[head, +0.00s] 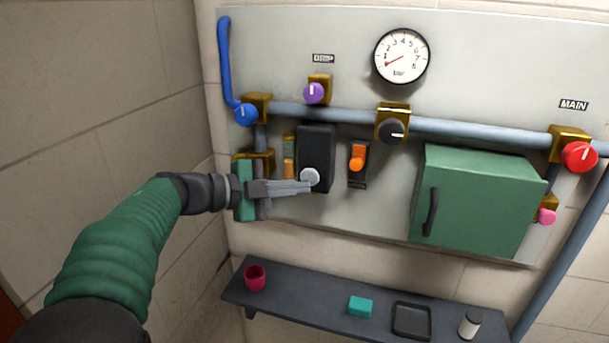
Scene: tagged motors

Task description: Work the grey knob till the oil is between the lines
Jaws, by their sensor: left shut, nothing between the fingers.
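The grey knob (310,176) is a pale round knob low on the front of a black box (316,147) on the wall panel. Left of the box is a narrow upright strip (289,168), orange below and greenish above, which may be the oil gauge. Its lines are too small to make out, and so is the oil level against them. My left gripper (308,187) is shut and empty. Its fingertips lie at the lower edge of the grey knob in the picture; I cannot tell whether they touch. My right gripper is not in view.
An orange switch (357,158) sits right of the black box. A blue knob (246,114), purple knob (314,93), black knob (393,131) and red knob (579,157) are around the pipe. A green cabinet (480,200) juts out at right. A shelf (330,305) holding small items runs below.

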